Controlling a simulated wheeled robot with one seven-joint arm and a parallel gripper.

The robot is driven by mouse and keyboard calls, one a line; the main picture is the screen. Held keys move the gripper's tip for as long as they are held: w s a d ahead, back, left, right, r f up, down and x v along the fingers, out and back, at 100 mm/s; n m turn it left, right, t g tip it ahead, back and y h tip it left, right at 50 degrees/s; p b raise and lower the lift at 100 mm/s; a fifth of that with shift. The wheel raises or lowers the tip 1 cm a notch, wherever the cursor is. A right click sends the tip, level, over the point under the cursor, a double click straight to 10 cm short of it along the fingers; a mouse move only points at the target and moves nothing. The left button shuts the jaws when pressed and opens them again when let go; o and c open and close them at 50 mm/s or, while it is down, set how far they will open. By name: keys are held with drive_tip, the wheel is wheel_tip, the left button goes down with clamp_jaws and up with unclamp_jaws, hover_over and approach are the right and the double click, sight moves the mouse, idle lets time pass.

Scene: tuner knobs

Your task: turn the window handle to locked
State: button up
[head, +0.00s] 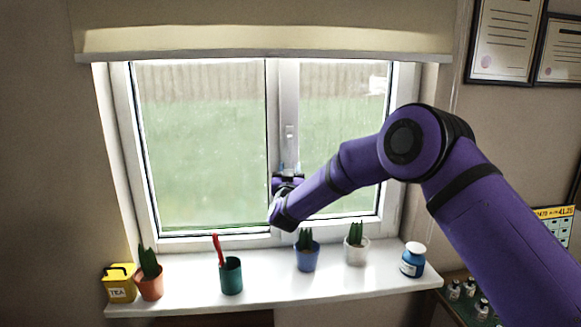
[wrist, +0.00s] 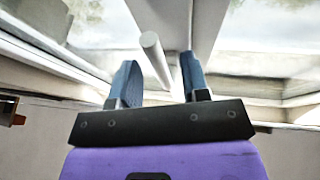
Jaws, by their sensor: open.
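The window handle (head: 289,131) is a pale fitting on the white central upright of the window, and its lower part is hard to make out in the head view. In the wrist view a white round bar, the handle's lever (wrist: 153,55), shows between my two blue fingers. My gripper (head: 290,168) is in front of the central upright, just below the handle's visible top. In the wrist view my gripper (wrist: 158,62) is open, with its fingers apart on either side of the bar. I see a gap on each side; the depth between bar and fingers is unclear.
A rolled blind (head: 260,40) hangs above. The space before the left pane is clear.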

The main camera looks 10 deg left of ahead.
drive_tip(key=v, duration=0.8)
drive_tip(key=shift+s+f, duration=0.1)
drive_tip(key=d+r+n+g+y, duration=0.35)
drive_tip(key=d+r, duration=0.55)
drive_tip(key=r, duration=0.4)
drive_tip(key=s+d+r+g, duration=0.55)
drive_tip(key=s+d, duration=0.45)
drive_tip(key=d, duration=0.3)
drive_tip(key=s+d+f+m+g+h, duration=0.1)
drive_tip(key=s+d+g, duration=0.1)
drive_tip(key=s+d, duration=0.5)
drive_tip(key=s+d+f+m+g+h, duration=0.1)
drive_tip(key=s+d, duration=0.6)
drive_tip(key=s, duration=1)
drive_tip(key=s+d+f+m+g+h, duration=0.2)
drive_tip(key=s+d+g, duration=0.3)
drive_tip(key=s, duration=0.6)
drive_tip(key=shift+s+d+f+h, duration=0.4)
drive_tip(key=shift+d+f+h, duration=0.2)
drive_tip(key=shift+d, duration=0.65)
